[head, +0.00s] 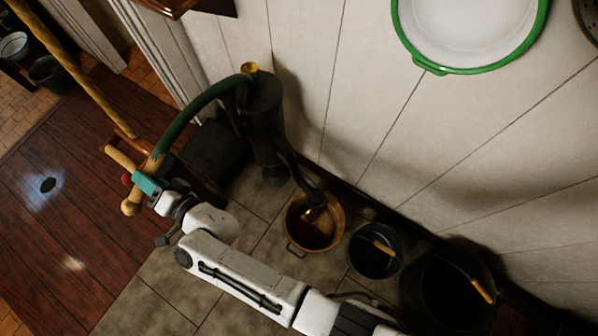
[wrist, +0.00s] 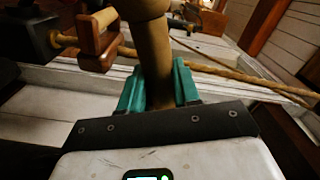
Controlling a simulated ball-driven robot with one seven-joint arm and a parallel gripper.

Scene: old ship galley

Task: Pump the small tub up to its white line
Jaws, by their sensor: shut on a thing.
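The dark pump (head: 264,125) stands against the white plank wall in the head view. Its green curved lever (head: 200,105) arches from the pump top down to the left and ends in a wooden handle (head: 130,205). My gripper (head: 147,183) is shut on this handle; the wrist view shows the teal fingers on both sides of the wood (wrist: 153,65). The small brown-gold tub (head: 292,240) stands on the tiles under the pump's dark spout (head: 302,180). Its inside is dark with a yellowish glint. I cannot make out the white line or the water level.
A dark bucket (head: 354,262) and a larger dark tub (head: 408,285) stand to the right of the small tub, each with a wooden-handled thing at it. A long wooden pole (head: 75,75) slants at upper left. A green-rimmed white basin (head: 545,25) hangs on the wall.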

